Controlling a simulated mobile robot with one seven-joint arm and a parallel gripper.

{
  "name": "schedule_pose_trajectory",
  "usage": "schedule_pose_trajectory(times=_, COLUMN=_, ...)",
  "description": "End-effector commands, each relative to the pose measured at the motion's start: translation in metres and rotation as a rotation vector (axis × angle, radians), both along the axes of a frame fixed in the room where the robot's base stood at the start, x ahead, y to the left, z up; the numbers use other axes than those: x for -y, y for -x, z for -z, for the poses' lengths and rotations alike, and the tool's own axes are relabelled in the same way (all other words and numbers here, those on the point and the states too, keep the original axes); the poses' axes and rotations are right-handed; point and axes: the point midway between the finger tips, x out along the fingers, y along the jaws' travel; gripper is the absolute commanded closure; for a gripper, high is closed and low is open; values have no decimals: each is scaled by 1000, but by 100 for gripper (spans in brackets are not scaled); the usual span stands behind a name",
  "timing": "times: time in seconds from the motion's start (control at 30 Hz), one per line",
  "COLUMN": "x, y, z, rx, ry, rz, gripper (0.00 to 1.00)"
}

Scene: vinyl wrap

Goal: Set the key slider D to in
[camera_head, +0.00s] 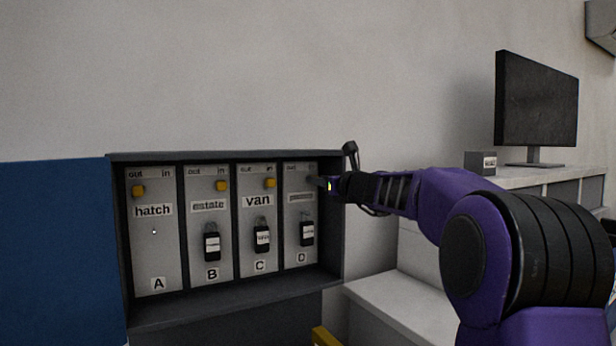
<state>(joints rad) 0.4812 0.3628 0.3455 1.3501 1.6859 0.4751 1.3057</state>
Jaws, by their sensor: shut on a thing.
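The key panel D (300,220) is the rightmost of the panels in the dark cabinet. "out" and "in" are marked along its top, with "in" on the right. My gripper (318,183) reaches in from the right, its fingertips at the upper right of panel D, by the "in" side. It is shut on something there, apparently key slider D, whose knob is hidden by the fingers. A small yellow spot shows at the fingers; I cannot tell whether it is the knob. A black key fob (307,233) hangs below on D.
Slider A (138,191) sits at "out"; sliders B (222,186) and C (271,183) sit at "in". Fobs hang on B (212,242) and C (262,237). The cabinet's right wall (336,240) stands close to my gripper. A monitor (536,100) stands at right.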

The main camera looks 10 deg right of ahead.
Motion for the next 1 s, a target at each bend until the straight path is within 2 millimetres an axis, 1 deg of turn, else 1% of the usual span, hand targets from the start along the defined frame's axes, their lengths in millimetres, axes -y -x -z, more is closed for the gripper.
schedule_pose_trajectory(times=0.03, x=4, y=-1, z=-2, rx=4, ry=-1, rz=5, gripper=100)
schedule_pose_trajectory(times=0.23, x=4, y=0, z=-2, rx=4, ry=0, rz=7, gripper=100)
schedule_pose_trajectory(times=0.27, x=5, y=0, z=-2, rx=4, ry=0, rz=8, gripper=72)
schedule_pose_trajectory(times=0.4, x=5, y=0, z=-2, rx=3, ry=0, rz=8, gripper=47)
schedule_pose_trajectory(times=0.43, x=5, y=0, z=-2, rx=3, ry=0, rz=8, gripper=43)
schedule_pose_trajectory(times=0.83, x=5, y=0, z=0, rx=1, ry=1, rz=10, gripper=43)
schedule_pose_trajectory(times=0.93, x=-1, y=1, z=1, rx=1, ry=1, rz=10, gripper=43)
schedule_pose_trajectory(times=1.0, x=-9, y=4, z=2, rx=1, ry=1, rz=8, gripper=43)
